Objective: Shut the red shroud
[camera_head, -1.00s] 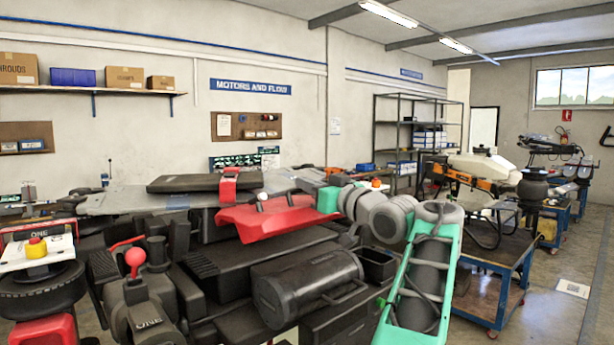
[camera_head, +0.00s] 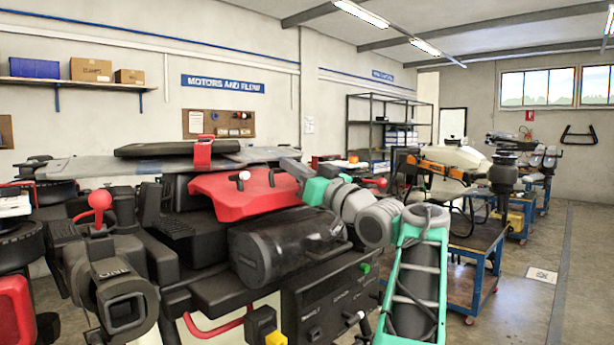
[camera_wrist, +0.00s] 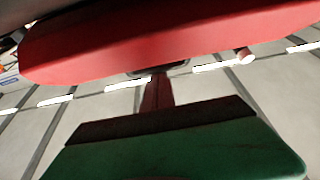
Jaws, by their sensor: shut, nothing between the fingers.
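The red shroud (camera_head: 245,195) is a broad curved panel with a small white knob, sitting tilted among the drone's dark parts in the head view. In the wrist view, the shroud (camera_wrist: 170,42) spans the top of the picture, and its pale knob is at the right of its lower edge. My gripper (camera_wrist: 160,122) is shut and empty, a green body with a dark front edge, below the shroud in that picture. In the head view my arm reaches the shroud's right side; the fingertips are not clear there. I cannot tell whether they touch the shroud.
A red strap or latch (camera_head: 203,151) stands behind the shroud. A dark cylinder (camera_head: 285,247) lies in front of it. A red ball knob (camera_head: 99,201) stands at the left. Blue-framed carts (camera_head: 480,262) stand at the right, with open floor beyond.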

